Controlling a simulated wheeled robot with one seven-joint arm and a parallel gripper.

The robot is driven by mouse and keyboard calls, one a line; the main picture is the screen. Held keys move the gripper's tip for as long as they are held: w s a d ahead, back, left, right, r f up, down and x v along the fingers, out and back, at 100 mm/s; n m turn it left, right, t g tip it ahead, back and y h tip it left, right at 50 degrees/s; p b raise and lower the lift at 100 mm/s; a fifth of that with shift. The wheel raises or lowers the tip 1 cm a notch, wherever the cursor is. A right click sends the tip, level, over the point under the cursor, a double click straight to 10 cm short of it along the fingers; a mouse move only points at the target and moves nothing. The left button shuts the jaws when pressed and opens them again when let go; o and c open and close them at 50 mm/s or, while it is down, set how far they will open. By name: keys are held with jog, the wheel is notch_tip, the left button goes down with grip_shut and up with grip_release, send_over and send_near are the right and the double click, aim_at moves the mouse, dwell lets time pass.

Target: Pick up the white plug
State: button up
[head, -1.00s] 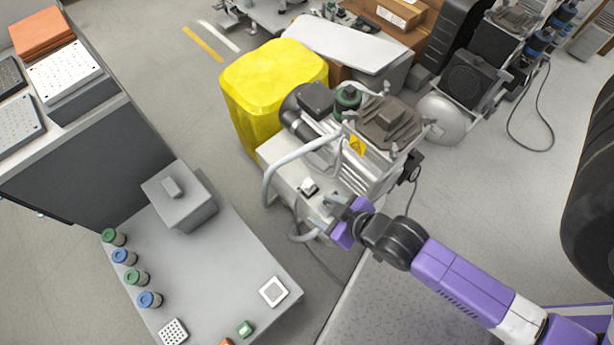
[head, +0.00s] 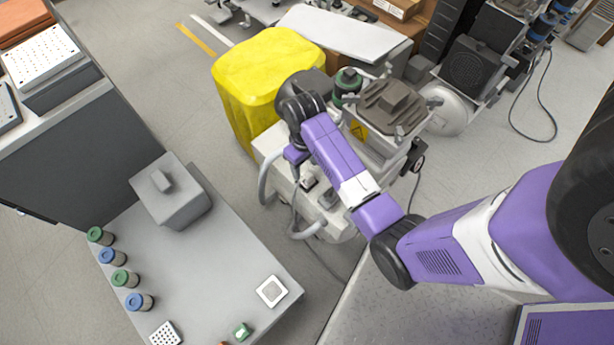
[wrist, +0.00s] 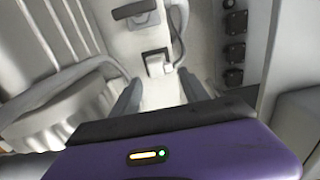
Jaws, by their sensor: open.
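In the wrist view, the white plug (wrist: 157,66) is a small pale block with a dark edge, on the light casing of a compressor (head: 272,145). A grey cable curves beside it. My gripper (wrist: 160,88) is open and empty. Its two dark fingers point toward the plug, one to each side and nearer the camera, with a visible gap to it. In the head view my arm covers much of the compressor, and the fingertips are hidden. I cannot clearly make out the plug there.
A yellow bin (head: 262,75) stands behind the compressor. The compressor's curved pipe handle and dark-topped motor (head: 392,104) are close to my arm. A grey table (head: 225,255) with a grey box (head: 172,192) and several small jars is at left. Bare floor lies between table and compressor.

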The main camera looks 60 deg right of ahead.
aim_at(307, 175)
jog(key=f, duration=0.2)
jog(key=f+b, duration=0.1)
jog(key=f, duration=0.1)
jog(key=f+b, duration=0.1)
jog(key=f, duration=0.2)
jog(key=shift+s+d, duration=0.15)
jog(key=shift+d, duration=0.15)
jog(key=shift+r, duration=0.1)
jog(key=shift+c, duration=0.2)
grip_shut()
